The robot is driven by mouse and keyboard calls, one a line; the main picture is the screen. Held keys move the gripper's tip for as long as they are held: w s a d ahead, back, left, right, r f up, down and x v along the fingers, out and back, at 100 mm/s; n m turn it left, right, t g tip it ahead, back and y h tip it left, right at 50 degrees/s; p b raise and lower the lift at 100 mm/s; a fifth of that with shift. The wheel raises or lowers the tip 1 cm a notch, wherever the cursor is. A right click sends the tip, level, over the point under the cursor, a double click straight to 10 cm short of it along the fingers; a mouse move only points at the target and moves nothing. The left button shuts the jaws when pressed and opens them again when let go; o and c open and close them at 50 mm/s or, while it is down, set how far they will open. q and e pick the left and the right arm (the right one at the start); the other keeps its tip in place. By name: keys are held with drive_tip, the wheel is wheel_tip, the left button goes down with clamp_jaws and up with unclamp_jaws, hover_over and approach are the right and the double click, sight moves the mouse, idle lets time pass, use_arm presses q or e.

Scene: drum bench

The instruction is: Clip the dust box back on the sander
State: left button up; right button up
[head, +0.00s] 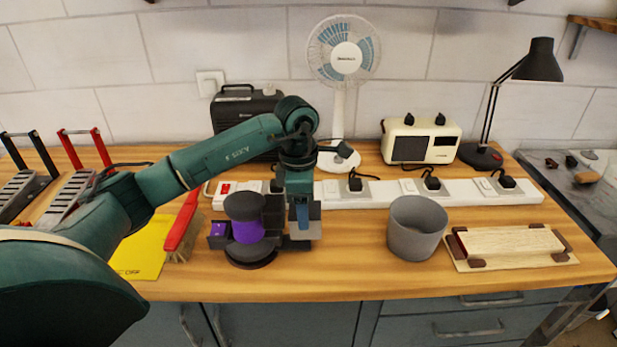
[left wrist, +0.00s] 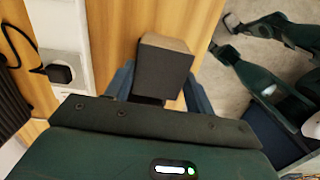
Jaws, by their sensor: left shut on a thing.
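The sander (head: 247,231) stands on the bench with a dark round base, a purple middle and a dark grey top. Dark blocky parts sit beside it. My left gripper (head: 302,214) points down just right of the sander, its blue fingers shut on the dust box (head: 314,224). In the left wrist view the dust box (left wrist: 163,72) is a dark block with a brownish face, between the blue fingers of my left gripper (left wrist: 160,88). Whether the box touches the sander or the bench I cannot tell. My right gripper is not clearly seen.
A white power strip (head: 385,194) runs behind. A grey cup (head: 416,228) and a wooden block on a board (head: 512,244) stand to the right. A red-handled brush (head: 183,222) and yellow sheet (head: 140,247) lie left. Bench space between box and cup is clear.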

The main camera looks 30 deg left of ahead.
sight(259, 223)
use_arm(q)
drive_tip(key=shift+w+a+r+y, duration=0.15)
drive_tip(key=shift+a+r, duration=0.2)
drive_tip(key=shift+a, duration=0.15)
drive_tip(key=shift+w+a+r+y, duration=0.15)
drive_tip(key=shift+a+r, duration=0.15)
drive_tip(key=shift+a, duration=0.2)
drive_tip(key=shift+w+a+f+n, duration=0.1)
drive_tip(key=shift+a+n, duration=0.05)
drive_tip(key=shift+n, duration=0.15)
drive_tip(key=shift+f+b, duration=0.45)
drive_tip(key=shift+f, duration=0.2)
drive_tip(key=shift+f+b, duration=0.45)
drive_tip(key=shift+f, duration=0.25)
drive_tip(key=shift+f+b, duration=1)
drive_tip(key=shift+f, duration=0.7)
use_arm(e)
drive_tip(key=shift+w+a+f+t+y, duration=0.15)
drive_tip(key=shift+a+f+t+y, duration=0.15)
drive_tip(key=shift+a+f, duration=0.25)
use_arm(q)
drive_tip(key=shift+a, duration=0.55)
use_arm(e)
drive_tip(key=shift+w+f, duration=0.15)
drive_tip(key=shift+w, duration=0.05)
